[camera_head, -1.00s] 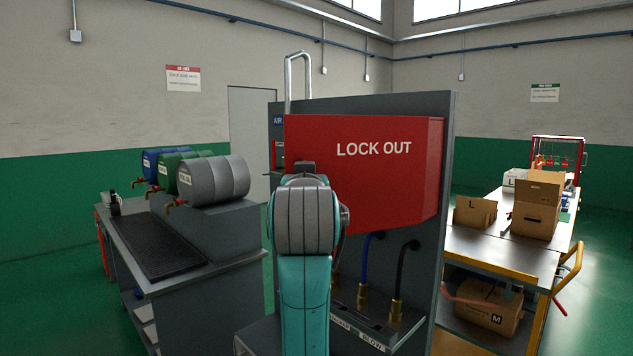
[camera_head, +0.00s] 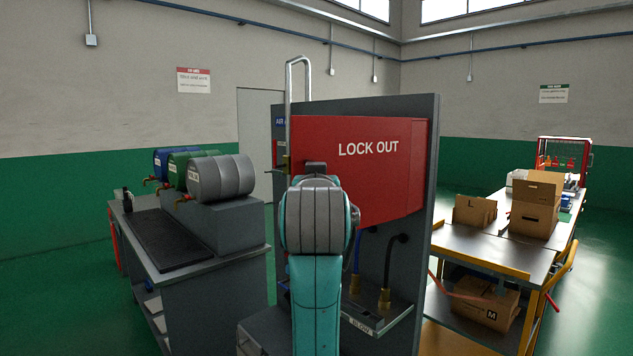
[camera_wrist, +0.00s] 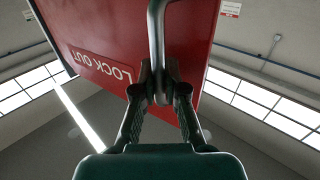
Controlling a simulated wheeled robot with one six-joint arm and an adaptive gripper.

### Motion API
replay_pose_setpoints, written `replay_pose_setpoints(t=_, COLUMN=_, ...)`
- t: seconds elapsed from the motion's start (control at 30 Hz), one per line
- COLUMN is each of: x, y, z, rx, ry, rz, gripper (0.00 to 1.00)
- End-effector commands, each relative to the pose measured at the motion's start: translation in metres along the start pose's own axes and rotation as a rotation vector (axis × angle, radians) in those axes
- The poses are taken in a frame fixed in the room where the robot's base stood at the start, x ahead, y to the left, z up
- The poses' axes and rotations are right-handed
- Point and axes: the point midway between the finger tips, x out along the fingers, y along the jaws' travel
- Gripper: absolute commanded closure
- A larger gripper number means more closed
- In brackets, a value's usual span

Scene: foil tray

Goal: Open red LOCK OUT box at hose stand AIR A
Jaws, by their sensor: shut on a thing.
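The red LOCK OUT box (camera_head: 375,180) hangs on the grey panel of the hose stand (camera_head: 430,160), whose blue AIR sign (camera_head: 279,122) is partly hidden. The box's lettered red face also fills the upper middle of the wrist view (camera_wrist: 110,35), lettering upside down. My gripper (camera_wrist: 161,88) is shut on a grey metal bar handle (camera_wrist: 156,35) in front of that face. In the head view my arm hides the gripper, the handle and the box's lower left. I cannot tell whether the front stands ajar.
Hoses with brass ends (camera_head: 384,298) hang below the box. A bench with several drums (camera_head: 220,178) stands left. A steel-topped table (camera_head: 480,250) with cardboard boxes (camera_head: 535,215) stands right. Green floor (camera_head: 590,310) is clear at far right.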

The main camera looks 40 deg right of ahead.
Motion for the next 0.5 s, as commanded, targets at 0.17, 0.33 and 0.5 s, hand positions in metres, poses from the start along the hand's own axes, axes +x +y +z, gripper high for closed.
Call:
replay_pose_setpoints(t=0.17, x=-0.0002, y=-0.0011, z=0.0005, rx=0.0, ry=-0.001, rz=-0.003, gripper=0.63)
replay_pose_setpoints(t=0.33, x=-0.0001, y=-0.0007, z=0.0003, rx=0.0, ry=-0.001, rz=-0.002, gripper=0.63)
replay_pose_setpoints(t=0.5, x=-0.0024, y=-0.0006, z=0.0001, rx=0.0, ry=0.0, rz=-0.002, gripper=0.63)
